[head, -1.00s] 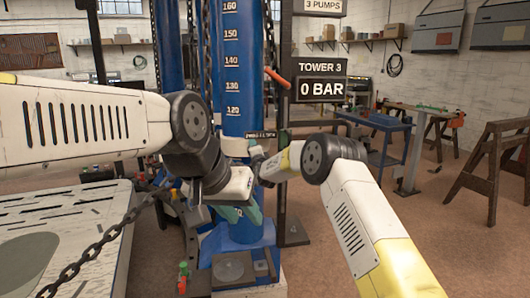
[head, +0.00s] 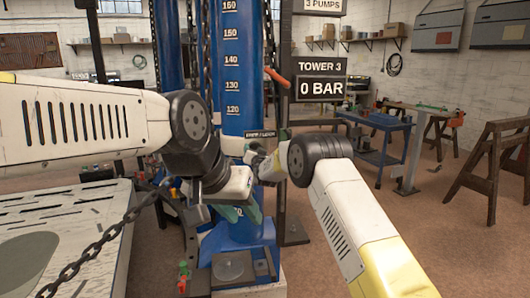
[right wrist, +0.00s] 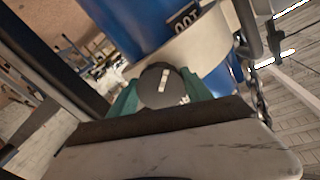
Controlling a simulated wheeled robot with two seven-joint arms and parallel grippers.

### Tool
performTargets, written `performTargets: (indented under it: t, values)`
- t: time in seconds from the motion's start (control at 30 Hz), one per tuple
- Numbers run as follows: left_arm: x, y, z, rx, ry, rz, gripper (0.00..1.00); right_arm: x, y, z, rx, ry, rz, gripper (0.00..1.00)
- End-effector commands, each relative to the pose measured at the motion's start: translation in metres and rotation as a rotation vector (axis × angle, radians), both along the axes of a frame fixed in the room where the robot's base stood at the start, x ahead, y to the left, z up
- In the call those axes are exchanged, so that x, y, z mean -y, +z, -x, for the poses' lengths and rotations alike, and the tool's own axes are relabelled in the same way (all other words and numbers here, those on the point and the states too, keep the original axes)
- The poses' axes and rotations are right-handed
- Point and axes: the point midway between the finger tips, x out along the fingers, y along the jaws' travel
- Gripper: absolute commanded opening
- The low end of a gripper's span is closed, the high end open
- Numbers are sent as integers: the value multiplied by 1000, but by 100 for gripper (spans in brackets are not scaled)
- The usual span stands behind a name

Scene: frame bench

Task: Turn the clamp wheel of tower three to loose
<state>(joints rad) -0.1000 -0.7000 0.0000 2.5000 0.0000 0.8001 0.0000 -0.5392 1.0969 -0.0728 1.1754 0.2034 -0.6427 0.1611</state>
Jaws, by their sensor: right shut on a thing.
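Tower three is the blue column (head: 243,75) with a printed scale, beside the sign reading TOWER 3 and 0 BAR. In the right wrist view, the dark round clamp wheel (right wrist: 163,87) with a pale mark sits in front of the tower's pale collar (right wrist: 190,52). My right gripper (head: 254,158) is at that collar, its teal fingers on both sides of the wheel, shut on it. In the head view the wheel is mostly hidden by the gripper. My left gripper (head: 243,213) is lower, in front of the tower's base, its teal fingers apart and apparently empty.
A chain (head: 105,240) hangs across the left front, by a pale slotted platform (head: 75,225). A dark post (head: 283,190) stands right of the tower. A blue cart (head: 378,120) and brown trestles (head: 490,165) stand further right, with open floor between.

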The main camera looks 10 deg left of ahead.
Motion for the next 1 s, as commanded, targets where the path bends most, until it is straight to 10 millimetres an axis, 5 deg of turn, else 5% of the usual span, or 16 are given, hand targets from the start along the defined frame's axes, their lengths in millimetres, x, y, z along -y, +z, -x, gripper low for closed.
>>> performTargets:
  t: [0.5, 1.0]
  values:
    - [0, 0, 0, 0, 0, 0, 36, 1, -3, 0, 142, 1, 361, 17]
    - [0, 0, 0, 0, 0, 0, 36, 1, -3, 0, 181, 2, 460, 17]
